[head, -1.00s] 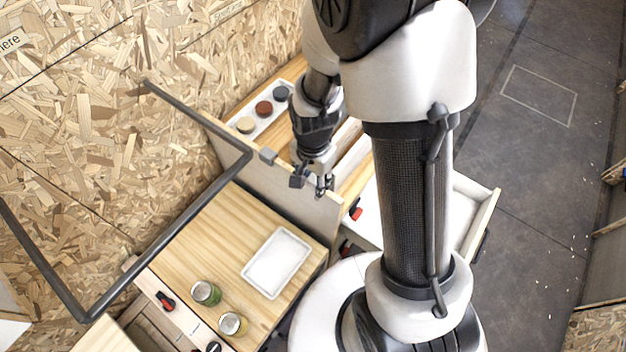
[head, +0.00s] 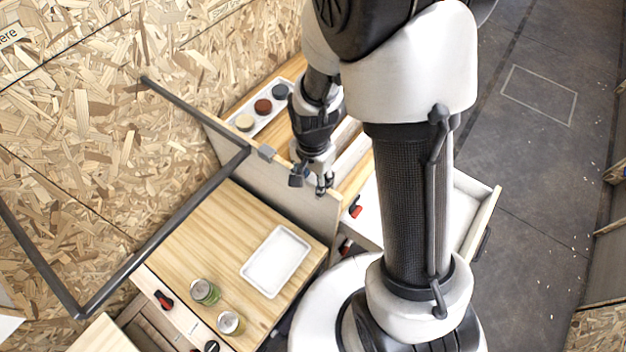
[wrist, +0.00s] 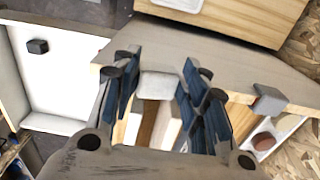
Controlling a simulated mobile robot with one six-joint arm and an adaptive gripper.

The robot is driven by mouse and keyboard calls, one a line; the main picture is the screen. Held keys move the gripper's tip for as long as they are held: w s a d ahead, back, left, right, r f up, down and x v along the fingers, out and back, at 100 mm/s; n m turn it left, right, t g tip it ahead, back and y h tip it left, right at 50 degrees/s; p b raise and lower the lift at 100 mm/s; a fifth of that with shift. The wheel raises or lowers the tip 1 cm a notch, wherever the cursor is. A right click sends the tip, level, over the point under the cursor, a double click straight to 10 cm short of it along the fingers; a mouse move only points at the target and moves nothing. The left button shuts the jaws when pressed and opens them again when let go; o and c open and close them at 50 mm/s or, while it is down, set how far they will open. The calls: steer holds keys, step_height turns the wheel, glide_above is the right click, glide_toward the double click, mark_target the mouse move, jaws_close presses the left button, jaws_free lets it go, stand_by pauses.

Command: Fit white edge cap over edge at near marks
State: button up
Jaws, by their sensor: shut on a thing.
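The white edge cap (wrist: 160,86) is between the fingers of my gripper (wrist: 157,88) in the wrist view, and the gripper is shut on it. The cap overlaps the top edge of the upright grey panel (wrist: 215,66) in that view. I cannot tell whether it sits down on the edge or hovers just above it. In the head view my gripper (head: 311,183) is at the panel (head: 270,185), towards its near right end, and the cap is too small to make out there. No marks on the edge can be made out.
A grey cap (head: 266,152) sits farther along the same edge, also in the wrist view (wrist: 269,99). A tray with round pots (head: 263,106) lies behind the panel. A white tray (head: 275,262) and two jars (head: 204,291) stand in front. An open drawer (head: 478,222) is at right.

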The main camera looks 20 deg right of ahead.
steer(key=o, duration=1)
steer(key=shift+s+f, duration=0.1)
steer(key=shift+f, duration=0.55)
steer(key=o, duration=0.4)
steer(key=shift+r, duration=0.15)
steer(key=shift+r, duration=0.15)
